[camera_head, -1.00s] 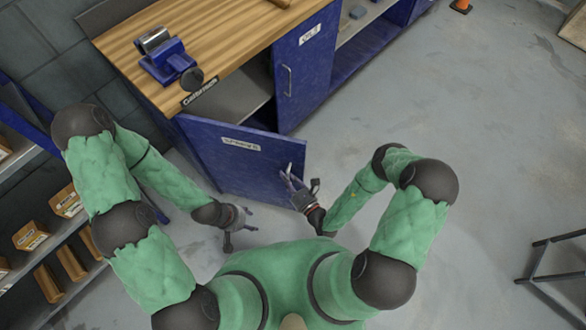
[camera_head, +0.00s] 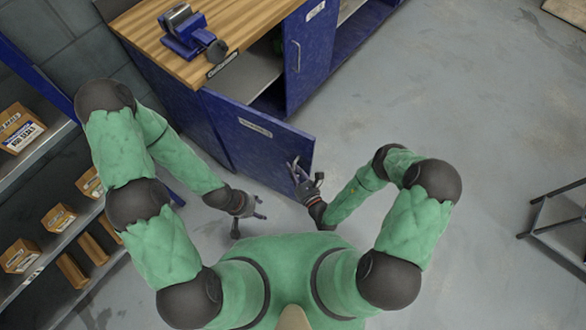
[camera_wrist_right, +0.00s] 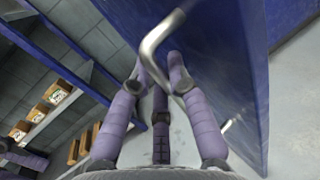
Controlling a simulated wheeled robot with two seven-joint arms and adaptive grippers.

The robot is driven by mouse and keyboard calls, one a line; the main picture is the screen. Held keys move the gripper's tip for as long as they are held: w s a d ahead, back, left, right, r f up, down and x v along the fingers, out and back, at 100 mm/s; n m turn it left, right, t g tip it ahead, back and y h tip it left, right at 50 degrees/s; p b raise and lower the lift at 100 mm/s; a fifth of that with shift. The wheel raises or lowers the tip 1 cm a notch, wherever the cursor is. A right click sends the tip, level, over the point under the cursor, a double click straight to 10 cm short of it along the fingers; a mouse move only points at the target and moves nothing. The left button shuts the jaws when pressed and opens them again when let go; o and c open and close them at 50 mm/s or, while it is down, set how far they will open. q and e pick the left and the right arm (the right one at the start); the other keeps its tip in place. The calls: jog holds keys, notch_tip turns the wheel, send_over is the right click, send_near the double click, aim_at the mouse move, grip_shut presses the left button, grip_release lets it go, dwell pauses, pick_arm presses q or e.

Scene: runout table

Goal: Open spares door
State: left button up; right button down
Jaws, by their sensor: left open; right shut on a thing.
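The blue spares door (camera_head: 265,150) stands partly open, swung out from the bench cabinet, with a white label (camera_head: 255,127) too small to read. My right gripper (camera_head: 297,174) is at the door's free edge. In the right wrist view, the bent metal handle (camera_wrist_right: 155,42) runs between the closed fingers of my right gripper (camera_wrist_right: 160,75), which grip it. My left gripper (camera_head: 251,217) is open and empty, in front of the door's lower left part and apart from it. Most of the cabinet inside is hidden behind the door.
The wooden bench top (camera_head: 245,25) carries a blue vise (camera_head: 190,35). A second blue door (camera_head: 309,55) beside the opening is shut. Shelves with boxes (camera_head: 58,217) stand close on the left. A metal frame (camera_head: 555,220) is at right; the floor between is clear.

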jog(key=shift+w+r, duration=0.1)
jog(key=c, duration=1.2)
grip_release()
jog(key=shift+a, duration=0.1)
jog(key=shift+o, duration=0.2)
jog(key=v, duration=1.2)
